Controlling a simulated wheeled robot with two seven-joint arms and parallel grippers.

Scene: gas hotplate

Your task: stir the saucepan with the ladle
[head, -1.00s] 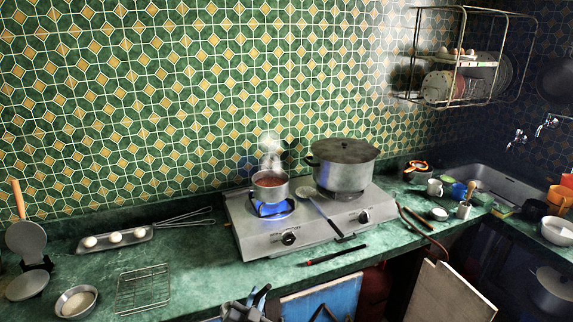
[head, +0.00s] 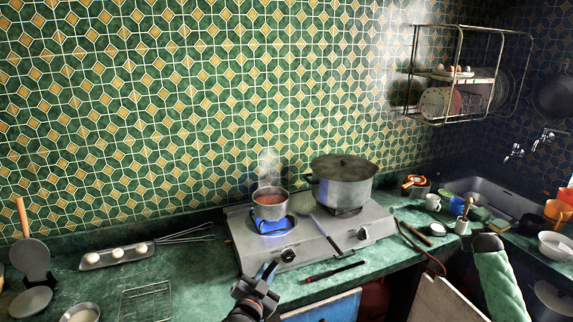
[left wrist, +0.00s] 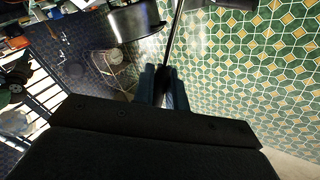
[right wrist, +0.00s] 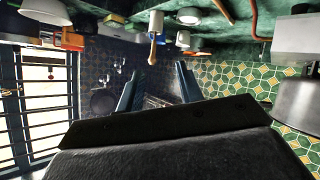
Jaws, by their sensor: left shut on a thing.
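The saucepan (head: 270,205) holds a reddish content and stands over a blue flame on the left burner of the hotplate (head: 315,248). My left gripper (head: 268,269) is in front of the hotplate, below the saucepan in the head view. In the left wrist view its fingers (left wrist: 164,82) are shut on the dark handle of the ladle (left wrist: 174,40). The ladle's thin shaft runs out at the top edge, so its bowl is hidden there. My right gripper (right wrist: 157,75) is open and empty in the right wrist view.
A large lidded pot (head: 342,185) stands on the right burner. A long-handled utensil (head: 323,232) lies between the burners. A dark stick (head: 335,272) lies on the front counter. Eggs on a tray (head: 117,257) and a wire rack (head: 146,300) are left; cups and the sink (head: 500,198) are right.

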